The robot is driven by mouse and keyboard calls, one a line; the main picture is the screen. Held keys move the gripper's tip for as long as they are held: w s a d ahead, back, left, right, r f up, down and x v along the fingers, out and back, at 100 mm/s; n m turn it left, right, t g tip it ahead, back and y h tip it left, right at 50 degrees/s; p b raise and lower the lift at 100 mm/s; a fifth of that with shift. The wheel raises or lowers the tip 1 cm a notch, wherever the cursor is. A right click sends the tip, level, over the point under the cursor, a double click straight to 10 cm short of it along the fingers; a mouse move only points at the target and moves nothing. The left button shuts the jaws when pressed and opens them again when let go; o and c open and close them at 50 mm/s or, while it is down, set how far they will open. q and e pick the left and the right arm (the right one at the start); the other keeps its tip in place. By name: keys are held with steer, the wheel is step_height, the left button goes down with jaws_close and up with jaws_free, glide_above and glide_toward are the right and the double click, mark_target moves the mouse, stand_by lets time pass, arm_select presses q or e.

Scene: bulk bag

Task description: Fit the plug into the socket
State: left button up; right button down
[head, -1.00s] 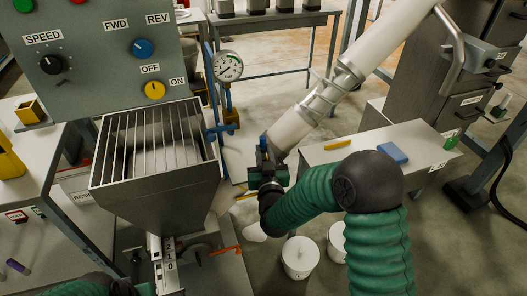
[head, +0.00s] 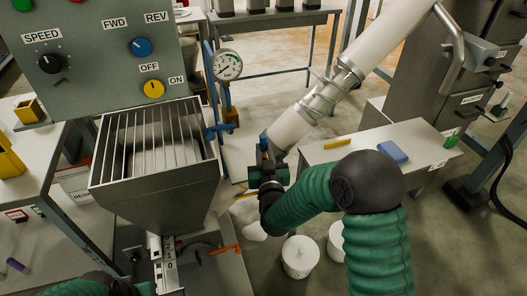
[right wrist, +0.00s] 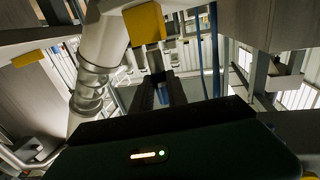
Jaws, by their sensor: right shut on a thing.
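My right gripper (head: 264,160) is in the middle of the head view, in front of the lower end of the pale sloping pipe. It is shut on a small blue thing (right wrist: 163,95), seen between the dark fingers in the right wrist view. Most of that thing is hidden, and I cannot tell whether it is the plug. I cannot make out the socket with certainty. A grey box (head: 484,55) is on the dark cabinet at upper right. My left arm shows only at the bottom left edge; its fingers are not clear.
A grated hopper (head: 152,150) stands left under a control panel (head: 100,50). A gauge (head: 227,65) is behind it. The pipe (head: 330,95) slopes to upper right. A side table (head: 340,155) holds a blue block (head: 392,152). White tubs (head: 299,258) stand on the floor. A black cable (head: 500,195) hangs right.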

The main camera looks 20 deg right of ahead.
steer(key=shift+f+b, duration=2)
steer(key=shift+f, duration=0.3)
stand_by(0.4)
steer(key=shift+r+p, duration=1.55)
steer(key=shift+r, duration=0.45)
steer(key=shift+f+b, duration=1.85)
steer(key=shift+f, duration=0.15)
steer(key=c, duration=1.2)
jaws_free()
steer(key=shift+c, duration=0.2)
steer(key=shift+s, duration=0.1)
steer(key=shift+s+f, duration=0.1)
steer(key=shift+f, duration=0.05)
